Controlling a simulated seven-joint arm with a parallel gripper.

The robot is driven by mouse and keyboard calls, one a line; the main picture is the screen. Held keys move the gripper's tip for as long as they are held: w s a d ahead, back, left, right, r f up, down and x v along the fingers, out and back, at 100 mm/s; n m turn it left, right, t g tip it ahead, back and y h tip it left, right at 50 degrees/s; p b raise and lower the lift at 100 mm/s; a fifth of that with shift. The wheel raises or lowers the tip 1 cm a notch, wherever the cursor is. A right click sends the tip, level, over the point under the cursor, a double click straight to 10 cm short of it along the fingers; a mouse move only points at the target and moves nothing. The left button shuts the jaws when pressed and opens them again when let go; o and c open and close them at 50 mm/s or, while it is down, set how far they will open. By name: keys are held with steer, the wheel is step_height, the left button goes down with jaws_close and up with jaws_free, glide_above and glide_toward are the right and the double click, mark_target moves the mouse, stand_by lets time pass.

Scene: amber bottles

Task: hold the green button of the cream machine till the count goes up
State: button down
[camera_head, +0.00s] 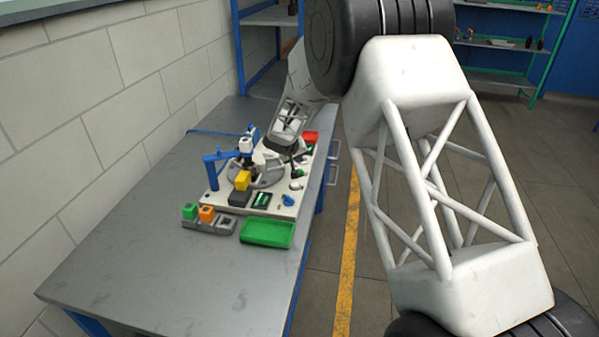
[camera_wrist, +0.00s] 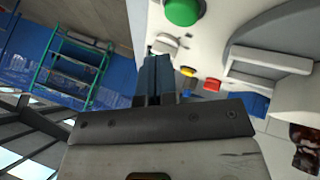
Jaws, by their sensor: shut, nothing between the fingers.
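The cream machine (camera_head: 211,201) stands on the grey table in the head view, and part of its top fills the upper right of the wrist view (camera_wrist: 222,45). The round green button (camera_wrist: 183,10) is at the top edge of the wrist view, partly cut off. My gripper (camera_wrist: 155,58) is shut and empty. Its fingertips show below and left of the green button in the picture, apart from it, close to a small pale block (camera_wrist: 163,43). A small green display (camera_head: 262,199) sits on the machine's front; its figures are too small to read.
Yellow (camera_wrist: 188,71) and red (camera_wrist: 211,84) buttons lie right of the fingertips. A green tray (camera_head: 267,233) and a grey rack (camera_head: 222,228) with green and orange blocks stand before the machine. A blue post (camera_head: 212,175) rises at its left. The table front is clear.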

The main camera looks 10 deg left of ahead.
steer(key=shift+f, duration=0.9)
steer(key=shift+f, duration=0.9)
stand_by(3.2)
steer(key=shift+r, duration=0.2)
stand_by(1.8)
steer(key=shift+r, duration=0.7)
steer(key=shift+r, duration=0.1)
